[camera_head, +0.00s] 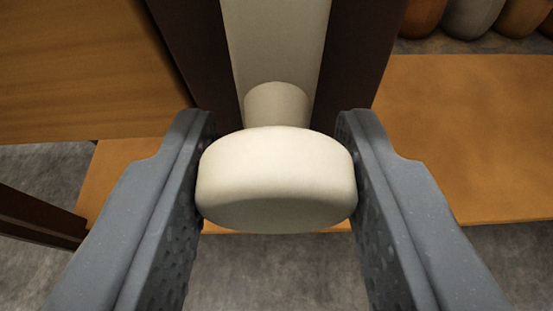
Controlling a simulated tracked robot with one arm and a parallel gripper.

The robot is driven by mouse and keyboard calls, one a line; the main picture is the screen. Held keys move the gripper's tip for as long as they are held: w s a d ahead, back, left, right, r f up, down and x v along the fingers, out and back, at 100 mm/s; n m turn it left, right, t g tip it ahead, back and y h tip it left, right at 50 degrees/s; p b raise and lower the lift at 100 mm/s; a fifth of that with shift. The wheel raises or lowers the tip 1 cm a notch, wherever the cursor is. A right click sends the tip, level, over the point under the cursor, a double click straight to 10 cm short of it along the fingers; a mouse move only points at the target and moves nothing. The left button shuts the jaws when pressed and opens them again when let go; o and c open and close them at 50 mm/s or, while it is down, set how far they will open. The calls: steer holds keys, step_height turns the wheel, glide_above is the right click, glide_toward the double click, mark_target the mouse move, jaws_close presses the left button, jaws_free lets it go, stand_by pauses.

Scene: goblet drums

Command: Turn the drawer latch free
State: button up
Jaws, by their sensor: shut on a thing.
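A cream, rounded latch knob (276,178) is in the middle of the view. A short cream stem (276,103) joins it to a cream upright strip (275,40) behind it. My gripper (276,185) has one grey finger on each side of the knob. The fingers are shut on the knob, with their dimpled pads against its left and right sides. I cannot see the drawer's edges clearly from here.
Dark brown uprights (358,55) flank the cream strip. A wooden panel (80,70) fills the upper left. An orange-brown wooden board (470,140) lies at right. Several rounded drums (475,18) stand at the upper right. Grey floor (520,265) shows below.

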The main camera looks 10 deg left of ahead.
steer(key=shift+s+f+n, duration=0.1)
steer(key=shift+f+n, duration=0.1)
steer(key=shift+n, duration=0.2)
steer(key=o, duration=0.9)
steer(key=shift+r, duration=0.1)
steer(key=p+v, duration=0.2)
steer(key=v, duration=1.1)
steer(key=shift+s+a+r, duration=0.15)
steer(key=shift+s+a, duration=0.05)
steer(key=shift+s, duration=0.05)
